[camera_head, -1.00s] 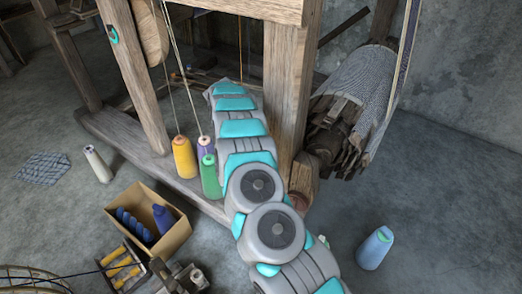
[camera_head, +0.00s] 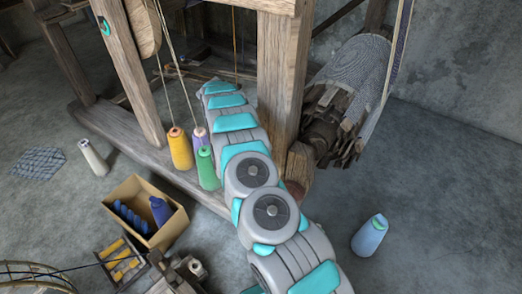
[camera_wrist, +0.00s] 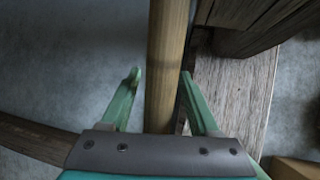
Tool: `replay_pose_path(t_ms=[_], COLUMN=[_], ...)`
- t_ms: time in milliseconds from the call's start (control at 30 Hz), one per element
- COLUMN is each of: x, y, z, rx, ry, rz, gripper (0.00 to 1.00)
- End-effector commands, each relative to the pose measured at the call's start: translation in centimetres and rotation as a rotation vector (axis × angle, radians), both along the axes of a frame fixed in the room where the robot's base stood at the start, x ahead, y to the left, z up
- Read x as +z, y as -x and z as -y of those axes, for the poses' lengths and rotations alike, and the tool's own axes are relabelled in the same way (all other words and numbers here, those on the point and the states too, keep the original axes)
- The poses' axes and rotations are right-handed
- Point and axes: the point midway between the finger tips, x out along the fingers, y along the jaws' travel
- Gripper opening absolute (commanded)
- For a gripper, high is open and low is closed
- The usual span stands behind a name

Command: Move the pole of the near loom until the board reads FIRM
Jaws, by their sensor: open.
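In the wrist view, my gripper (camera_wrist: 161,74) is open, with two green fingers spread apart. My gripper and the pole are hidden there behind the arm and frame. No board with a reading shows in either view.
Yellow (camera_head: 180,150) and green (camera_head: 207,170) thread cones stand close left of my arm. A cardboard box (camera_head: 172,228) with blue spools is on the floor. A roll of patterned cloth (camera_head: 350,80) is right of the post.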

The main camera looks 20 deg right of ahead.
Motion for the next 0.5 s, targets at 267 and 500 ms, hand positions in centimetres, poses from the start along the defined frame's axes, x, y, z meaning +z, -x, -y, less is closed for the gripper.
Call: replay_pose_path(t_ms=[267,500], x=[0.8,3.6], y=[-0.4,-1.5], z=[-0.4,-1.9], rx=[0.001,0.001], ry=[0.001,0.001], rz=[0.004,0.003], gripper=[0.62,0.62])
